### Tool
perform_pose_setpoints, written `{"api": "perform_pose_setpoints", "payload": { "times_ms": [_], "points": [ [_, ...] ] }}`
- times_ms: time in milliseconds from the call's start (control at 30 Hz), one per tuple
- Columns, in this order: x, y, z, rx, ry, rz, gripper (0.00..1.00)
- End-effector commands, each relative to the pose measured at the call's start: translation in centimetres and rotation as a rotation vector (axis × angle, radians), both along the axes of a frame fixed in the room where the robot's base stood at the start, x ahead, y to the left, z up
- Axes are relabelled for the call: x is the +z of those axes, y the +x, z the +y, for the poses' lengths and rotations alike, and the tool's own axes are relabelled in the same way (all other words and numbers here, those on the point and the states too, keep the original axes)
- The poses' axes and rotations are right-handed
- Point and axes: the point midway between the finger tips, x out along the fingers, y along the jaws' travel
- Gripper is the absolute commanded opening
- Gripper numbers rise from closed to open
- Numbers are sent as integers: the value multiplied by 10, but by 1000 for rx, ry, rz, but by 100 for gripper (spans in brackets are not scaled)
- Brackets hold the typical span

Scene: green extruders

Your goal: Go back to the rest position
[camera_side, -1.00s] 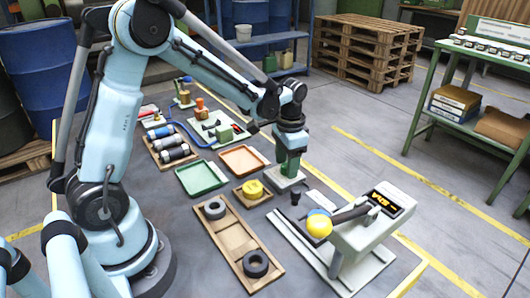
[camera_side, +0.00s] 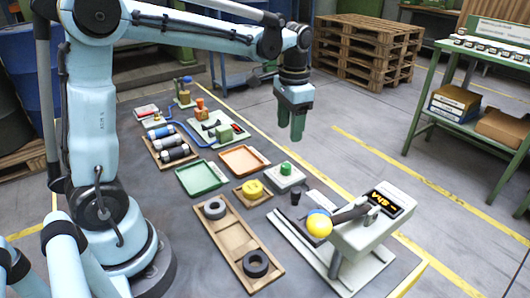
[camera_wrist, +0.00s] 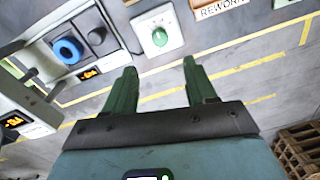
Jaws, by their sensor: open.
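My gripper (camera_side: 293,122) hangs high over the far right edge of the bench in the side view, pointing down, with nothing between its fingers. In the wrist view its two green fingers (camera_wrist: 157,88) stand apart and empty. A white block with a green knob (camera_side: 286,175) sits on the bench below and clear of the gripper. That block also shows in the wrist view (camera_wrist: 158,34), beyond the fingers.
Pallets (camera_side: 366,50) and a green table (camera_side: 470,110) stand beyond open floor.

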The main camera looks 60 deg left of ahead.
Motion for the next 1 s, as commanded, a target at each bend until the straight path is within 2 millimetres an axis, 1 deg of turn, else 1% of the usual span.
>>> {"api": "perform_pose_setpoints", "payload": {
  "times_ms": [133, 433, 567, 667, 833, 1000],
  "points": [
    [7, 0, 0, 0, 0, 0, 56],
    [8, 0, 0, 0, 0, 0, 56],
    [10, -4, -2, 4, 0, -16, 56],
    [14, -14, -7, 15, 0, -60, 56],
    [21, -40, -18, 50, -7, -185, 56],
    [20, -67, -29, 88, -24, -318, 56]
  ]
}}
